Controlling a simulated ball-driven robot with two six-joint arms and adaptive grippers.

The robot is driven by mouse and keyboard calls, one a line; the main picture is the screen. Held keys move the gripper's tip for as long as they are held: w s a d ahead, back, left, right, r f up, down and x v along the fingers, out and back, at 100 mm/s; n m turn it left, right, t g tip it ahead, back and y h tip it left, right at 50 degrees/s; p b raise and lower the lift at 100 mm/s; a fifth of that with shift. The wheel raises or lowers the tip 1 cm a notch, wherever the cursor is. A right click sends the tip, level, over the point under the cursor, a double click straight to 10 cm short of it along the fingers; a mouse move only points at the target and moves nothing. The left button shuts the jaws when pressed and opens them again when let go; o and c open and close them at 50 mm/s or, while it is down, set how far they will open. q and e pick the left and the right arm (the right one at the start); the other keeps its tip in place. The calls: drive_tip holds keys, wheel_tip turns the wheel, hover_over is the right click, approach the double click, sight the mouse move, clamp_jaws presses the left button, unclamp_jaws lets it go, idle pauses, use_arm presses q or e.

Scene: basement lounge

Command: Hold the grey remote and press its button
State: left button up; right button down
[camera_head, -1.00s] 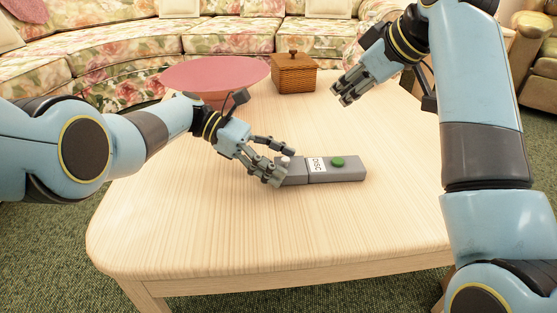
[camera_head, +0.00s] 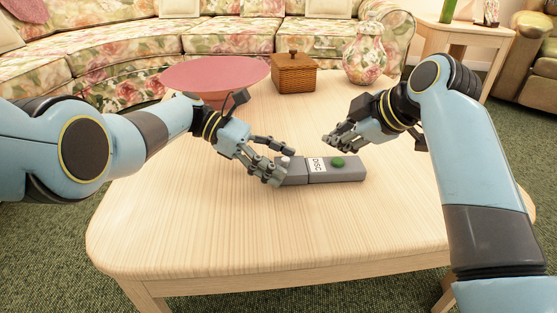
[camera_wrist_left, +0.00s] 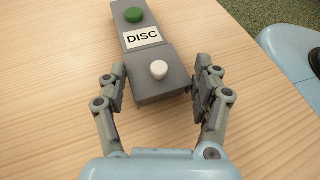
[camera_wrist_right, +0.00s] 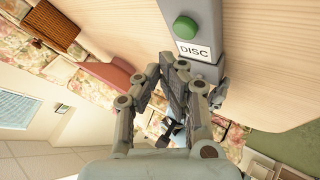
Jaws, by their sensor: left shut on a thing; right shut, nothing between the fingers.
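The grey remote (camera_head: 345,174) lies flat on the table, with a green button (camera_head: 338,162), a white "DISC" label (camera_head: 317,165) and a white button at its left end. The white button shows clearly in the left wrist view (camera_wrist_left: 159,69). My left gripper (camera_head: 276,164) is shut on the remote's left end, its fingers on both sides of it in the left wrist view (camera_wrist_left: 163,88). My right gripper (camera_head: 337,140) is shut and empty, held above and behind the green button, apart from it. In the right wrist view, the green button (camera_wrist_right: 186,28) shows beyond my right fingers.
A pink bowl (camera_head: 213,74), a wicker basket (camera_head: 294,75) with a lid and a floral vase (camera_head: 366,58) stand at the back of the wooden table (camera_head: 230,235). The front of the table is clear. A floral sofa (camera_head: 110,50) curves behind.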

sight(335, 161)
drive_tip(key=shift+f, duration=1)
idle(0.7)
drive_tip(key=shift+f, duration=0.4)
drive_tip(key=shift+r, duration=0.55)
drive_tip(key=shift+r, duration=2.9)
